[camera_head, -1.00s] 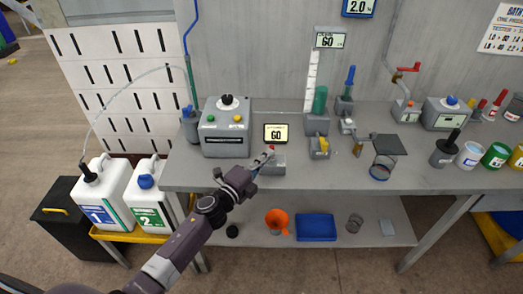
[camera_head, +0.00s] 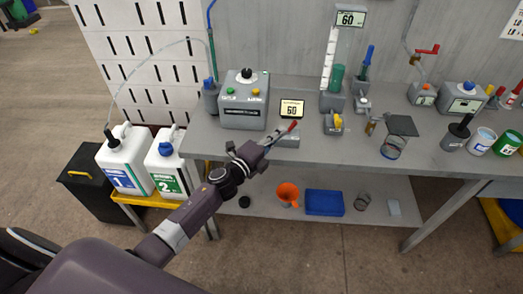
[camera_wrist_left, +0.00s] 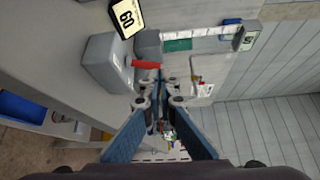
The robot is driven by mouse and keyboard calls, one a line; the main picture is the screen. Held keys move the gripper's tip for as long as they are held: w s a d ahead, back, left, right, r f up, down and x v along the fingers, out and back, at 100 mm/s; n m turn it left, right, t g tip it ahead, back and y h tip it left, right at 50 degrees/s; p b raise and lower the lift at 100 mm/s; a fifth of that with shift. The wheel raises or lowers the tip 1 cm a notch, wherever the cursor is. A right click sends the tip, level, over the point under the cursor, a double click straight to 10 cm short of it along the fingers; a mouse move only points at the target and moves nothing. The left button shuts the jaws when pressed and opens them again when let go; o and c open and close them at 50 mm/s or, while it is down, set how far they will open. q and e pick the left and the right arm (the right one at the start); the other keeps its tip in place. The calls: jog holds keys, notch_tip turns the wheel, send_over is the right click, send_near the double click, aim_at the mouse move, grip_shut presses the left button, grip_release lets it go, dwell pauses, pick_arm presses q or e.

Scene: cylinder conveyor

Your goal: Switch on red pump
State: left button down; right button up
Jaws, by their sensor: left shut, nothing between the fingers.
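A red lever (camera_head: 291,127) sits on a small grey box (camera_head: 288,140) at the bench's front edge, below a 60 display (camera_head: 291,109). It leans up and to the right. In the left wrist view the red lever (camera_wrist_left: 145,64) sticks out from the grey box (camera_wrist_left: 108,62). My left gripper (camera_head: 274,137) is shut and empty, its tips close to the lever; contact is unclear. In the left wrist view my left gripper (camera_wrist_left: 158,98) points past the lever's end. No label shows which device is the red pump. My right gripper is not in view.
A control box (camera_head: 242,108) with a black knob, green and yellow buttons stands left. A yellow valve (camera_head: 335,122) is right of the lever. A red crank (camera_head: 428,50) and several cups stand farther right. An orange funnel (camera_head: 288,194) and blue tray (camera_head: 324,202) are on the lower shelf.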

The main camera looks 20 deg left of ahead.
pick_arm(q)
jog(key=r+b+v, duration=0.1)
jog(key=v, duration=0.8)
jog(key=shift+s+r, duration=0.3)
jog(key=shift+r, duration=0.1)
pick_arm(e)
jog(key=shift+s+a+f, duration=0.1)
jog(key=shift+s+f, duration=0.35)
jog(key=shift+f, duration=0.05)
pick_arm(q)
jog(key=shift+d, duration=0.1)
jog(key=shift+f, duration=0.1)
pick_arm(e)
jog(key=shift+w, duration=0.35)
